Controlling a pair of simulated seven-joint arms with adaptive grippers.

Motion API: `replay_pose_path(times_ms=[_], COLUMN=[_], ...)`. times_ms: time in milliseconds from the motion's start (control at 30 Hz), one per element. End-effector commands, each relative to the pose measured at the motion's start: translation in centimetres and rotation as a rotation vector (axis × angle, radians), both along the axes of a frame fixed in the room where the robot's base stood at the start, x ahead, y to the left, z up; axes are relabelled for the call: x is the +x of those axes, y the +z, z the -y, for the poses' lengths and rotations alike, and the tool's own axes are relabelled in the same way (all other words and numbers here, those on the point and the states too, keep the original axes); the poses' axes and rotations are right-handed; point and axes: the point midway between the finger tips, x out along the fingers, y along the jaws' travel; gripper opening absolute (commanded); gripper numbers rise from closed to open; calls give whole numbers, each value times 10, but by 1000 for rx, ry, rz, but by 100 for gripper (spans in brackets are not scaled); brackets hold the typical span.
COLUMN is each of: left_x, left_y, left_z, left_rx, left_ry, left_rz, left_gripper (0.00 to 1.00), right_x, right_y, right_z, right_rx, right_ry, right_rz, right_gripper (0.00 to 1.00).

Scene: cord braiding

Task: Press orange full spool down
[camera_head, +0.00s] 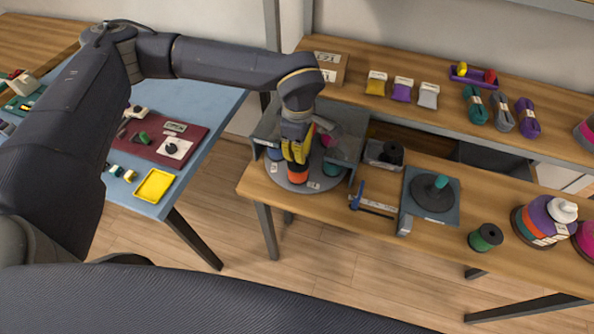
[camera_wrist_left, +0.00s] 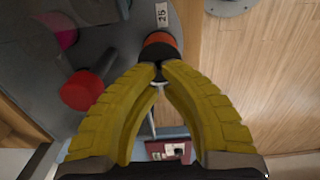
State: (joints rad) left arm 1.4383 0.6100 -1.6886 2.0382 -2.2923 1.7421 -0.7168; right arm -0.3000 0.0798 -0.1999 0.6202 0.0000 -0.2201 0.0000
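The orange spool (camera_head: 297,174) stands on a round grey plate (camera_head: 327,184) at the left end of the wooden bench. My left gripper (camera_head: 296,158), with yellow fingers, points down right above it. In the left wrist view the spool (camera_wrist_left: 160,40) shows an orange band and a dark top. The fingertips (camera_wrist_left: 159,70) are brought together at that dark top and hide part of it; I cannot tell whether they touch it. No object shows clamped between the fingers. My right gripper is in neither view.
A red spool (camera_wrist_left: 86,90) and a magenta one (camera_wrist_left: 58,32) stand on the same plate. Grey panels (camera_head: 348,150) flank the plate. A blue-handled tool (camera_head: 372,208), a dark square stand (camera_head: 431,193) and a green spool (camera_head: 485,238) lie to the right.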

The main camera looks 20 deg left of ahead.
Motion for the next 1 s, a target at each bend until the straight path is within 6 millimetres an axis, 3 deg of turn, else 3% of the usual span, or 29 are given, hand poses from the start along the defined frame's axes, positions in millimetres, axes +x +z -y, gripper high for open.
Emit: replay_pose_path(times_ms=[1000], left_x=[0], left_y=[-19], left_z=[0], left_rx=[1], left_ry=[0], left_rz=[-1], left_gripper=[0], right_x=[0], right_y=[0], right_z=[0], right_rx=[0], right_ry=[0], right_rz=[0], right_gripper=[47])
